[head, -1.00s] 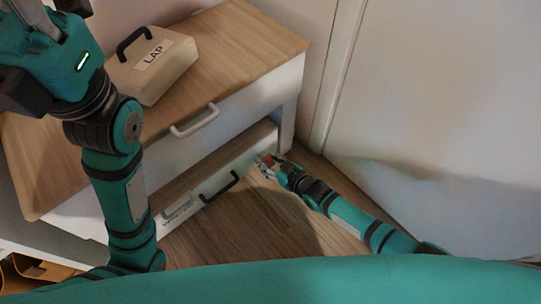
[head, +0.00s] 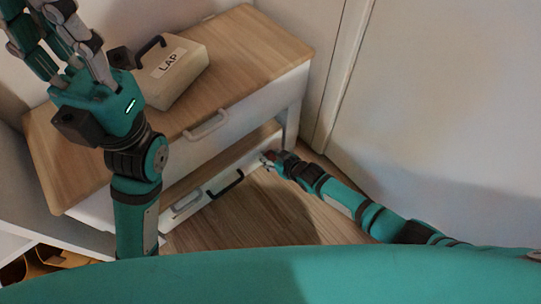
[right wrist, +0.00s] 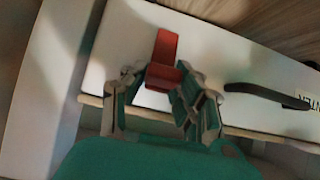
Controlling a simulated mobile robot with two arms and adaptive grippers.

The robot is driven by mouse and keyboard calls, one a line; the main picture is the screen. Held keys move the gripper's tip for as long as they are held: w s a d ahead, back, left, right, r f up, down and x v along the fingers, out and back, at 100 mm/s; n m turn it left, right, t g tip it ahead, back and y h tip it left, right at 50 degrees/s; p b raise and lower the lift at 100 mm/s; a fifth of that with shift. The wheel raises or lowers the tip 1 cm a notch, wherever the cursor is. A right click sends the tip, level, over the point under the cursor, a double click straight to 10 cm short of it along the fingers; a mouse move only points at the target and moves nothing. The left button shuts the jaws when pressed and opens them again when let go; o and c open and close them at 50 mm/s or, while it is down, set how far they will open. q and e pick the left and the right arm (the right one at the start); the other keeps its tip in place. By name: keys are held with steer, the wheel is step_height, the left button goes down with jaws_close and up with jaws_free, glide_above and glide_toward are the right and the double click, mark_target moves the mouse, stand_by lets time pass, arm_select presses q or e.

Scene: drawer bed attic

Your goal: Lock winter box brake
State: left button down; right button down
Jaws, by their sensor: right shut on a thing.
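The winter box (head: 248,166) is the low white drawer box under the bedside unit, with a black handle (head: 226,183). My right gripper (head: 268,160) is at the box's right end. In the right wrist view its fingers (right wrist: 155,92) are shut on the lower part of the red brake lever. My left gripper (head: 58,35) is raised at the upper left, its fingers spread and empty.
A cream box labelled LAP (head: 178,75) lies on the wooden top (head: 245,45). An upper drawer with a pale handle (head: 206,124) is above the winter box. A white door (head: 450,100) stands at the right. Wooden floor (head: 265,212) in front is clear.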

steer(key=c, duration=1)
jaws_free()
steer(key=shift+o, duration=0.2)
steer(key=v, duration=1.2)
